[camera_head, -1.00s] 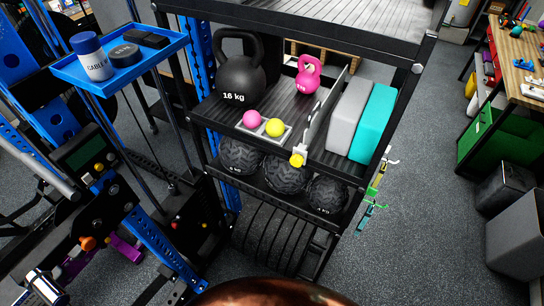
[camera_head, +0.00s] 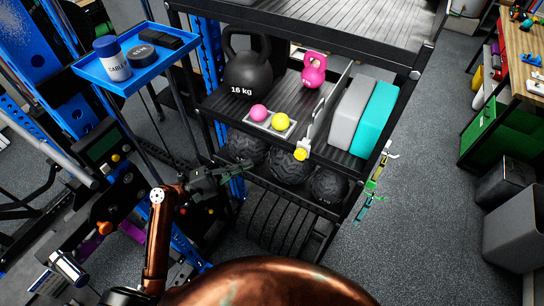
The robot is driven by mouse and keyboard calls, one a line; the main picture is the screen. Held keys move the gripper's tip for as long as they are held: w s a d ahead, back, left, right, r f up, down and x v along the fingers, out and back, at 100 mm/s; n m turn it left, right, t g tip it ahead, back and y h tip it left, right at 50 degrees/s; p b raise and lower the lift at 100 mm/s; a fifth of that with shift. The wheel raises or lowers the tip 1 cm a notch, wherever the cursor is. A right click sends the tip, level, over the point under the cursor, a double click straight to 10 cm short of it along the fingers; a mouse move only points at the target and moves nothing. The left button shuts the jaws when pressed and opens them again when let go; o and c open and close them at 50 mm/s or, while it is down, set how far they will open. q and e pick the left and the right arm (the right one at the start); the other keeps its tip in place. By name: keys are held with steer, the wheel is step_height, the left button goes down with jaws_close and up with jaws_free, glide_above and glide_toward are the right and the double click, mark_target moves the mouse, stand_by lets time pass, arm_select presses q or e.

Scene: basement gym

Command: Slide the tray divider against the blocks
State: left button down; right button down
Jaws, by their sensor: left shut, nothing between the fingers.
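The tray divider (camera_head: 320,115) is a thin upright grey plate on the rack's middle shelf, with a yellow knob (camera_head: 301,153) at its front end. Two yoga-type blocks, one grey (camera_head: 352,112) and one teal (camera_head: 376,124), stand side by side to its right. A narrow gap shows between the divider and the grey block. My left gripper (camera_head: 250,172) is shut and empty, in front of the rack's left side, left of and a little below the yellow knob, and apart from it. My right gripper is out of view.
Left of the divider are a 16 kg kettlebell (camera_head: 247,72), a pink kettlebell (camera_head: 314,70) and a small tray (camera_head: 260,123) with pink and yellow balls. Textured black balls (camera_head: 288,166) fill the shelf below. A blue tray (camera_head: 140,60) stands left.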

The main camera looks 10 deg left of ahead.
arm_select(q)
steer(key=s+d+p+x, duration=0.1)
steer(key=p+x, duration=0.4)
steer(key=x, duration=0.7)
steer(key=shift+s+d+r, duration=0.3)
steer(key=shift+s+r, duration=0.15)
steer(key=shift+s, duration=0.1)
